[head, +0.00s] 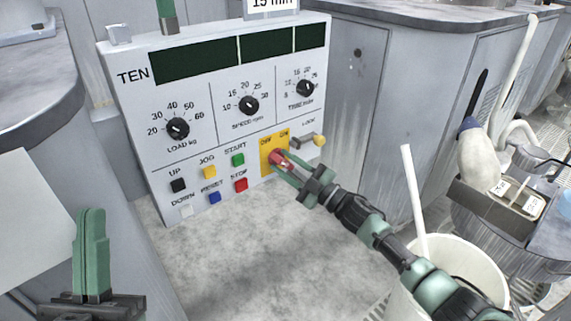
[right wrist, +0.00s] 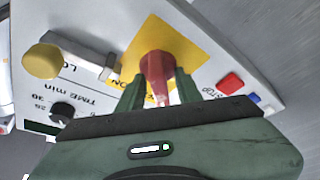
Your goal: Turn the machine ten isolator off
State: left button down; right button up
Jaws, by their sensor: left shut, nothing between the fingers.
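The machine panel marked TEN (head: 133,76) stands in front of me. Its yellow isolator plate (head: 267,143) is low on the right side, with OFF at the left and ON at the right. A red isolator handle (head: 276,157) sits on the plate; it also shows in the right wrist view (right wrist: 156,72). My right gripper (head: 283,162) has one finger on each side of the handle, and both fingertips appear to touch it. The fingers partly hide the handle, so I cannot tell its exact angle. My left gripper (head: 91,212) is shut and empty at the lower left, away from the panel.
Left of the isolator are push buttons, among them a red STOP button (head: 241,185) and a green START button (head: 238,160). A lock with a yellow knob (head: 319,140) is close on its right. A white bucket (head: 465,262) stands beneath my right arm.

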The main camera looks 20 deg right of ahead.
aim_at(290, 167)
dwell(0.3)
